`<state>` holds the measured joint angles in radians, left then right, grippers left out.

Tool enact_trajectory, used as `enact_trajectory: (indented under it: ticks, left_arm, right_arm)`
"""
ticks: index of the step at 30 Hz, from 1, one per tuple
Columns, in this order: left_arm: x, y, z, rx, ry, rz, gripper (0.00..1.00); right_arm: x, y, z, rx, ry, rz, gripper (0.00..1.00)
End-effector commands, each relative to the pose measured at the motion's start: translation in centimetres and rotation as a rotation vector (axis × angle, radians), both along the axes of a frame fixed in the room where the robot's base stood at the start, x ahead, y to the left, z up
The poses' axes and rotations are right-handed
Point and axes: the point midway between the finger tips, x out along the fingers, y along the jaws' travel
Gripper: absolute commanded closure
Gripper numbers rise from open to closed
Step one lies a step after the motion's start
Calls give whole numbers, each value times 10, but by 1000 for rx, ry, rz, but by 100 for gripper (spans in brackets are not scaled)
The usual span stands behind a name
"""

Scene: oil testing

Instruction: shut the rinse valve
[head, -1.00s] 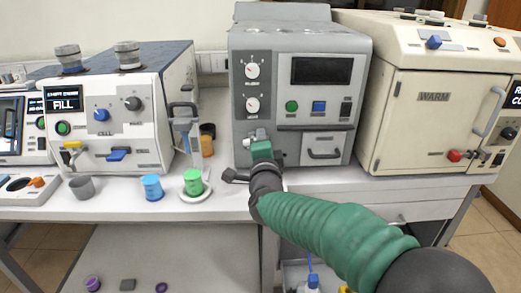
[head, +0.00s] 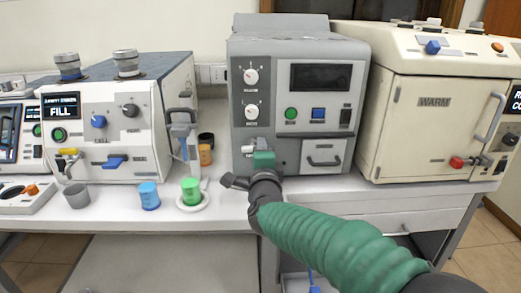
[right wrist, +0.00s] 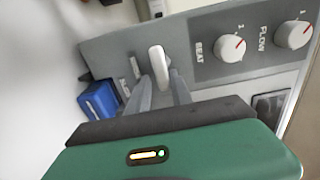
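The grey machine (head: 290,75) stands in the middle of the bench in the head view. In the right wrist view, a pale lever (right wrist: 158,65) sticks out of its front, beside knobs labelled HEAT and FLOW. Which label belongs to this lever is too small to read. My right gripper (head: 256,148) is at the machine's lower left front, below the knobs. In the wrist view its two grey fingers (right wrist: 161,82) stand apart, one on each side of the lever. Contact with the lever cannot be told. My left gripper is out of view.
A blue cup (head: 149,196) and a green cup (head: 191,190) stand left of my right gripper. A white machine (head: 105,125) with blue and yellow handles stands farther left. A cream oven (head: 430,110) stands right. A blue block (right wrist: 100,103) shows in the wrist view.

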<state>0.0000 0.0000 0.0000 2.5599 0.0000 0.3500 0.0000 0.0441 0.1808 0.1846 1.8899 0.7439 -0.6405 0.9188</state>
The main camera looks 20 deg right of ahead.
Motion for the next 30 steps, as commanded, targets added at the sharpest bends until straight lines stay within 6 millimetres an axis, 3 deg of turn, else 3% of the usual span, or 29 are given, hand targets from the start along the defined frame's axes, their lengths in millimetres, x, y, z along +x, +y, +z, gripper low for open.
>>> enact_trajectory:
  ticks: [3, 14, 17, 30]
  left_arm:
    - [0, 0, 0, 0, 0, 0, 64]
    - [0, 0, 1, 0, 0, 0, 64]
    - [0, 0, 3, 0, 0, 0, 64]
    - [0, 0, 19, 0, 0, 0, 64]
  right_arm:
    - [0, 0, 0, -1, -2, -1, 64]
    - [-7, 2, 4, -3, -6, 0, 64]
    - [-24, 7, 5, -4, -8, 0, 64]
    - [-139, 40, 4, -3, -5, 0, 64]
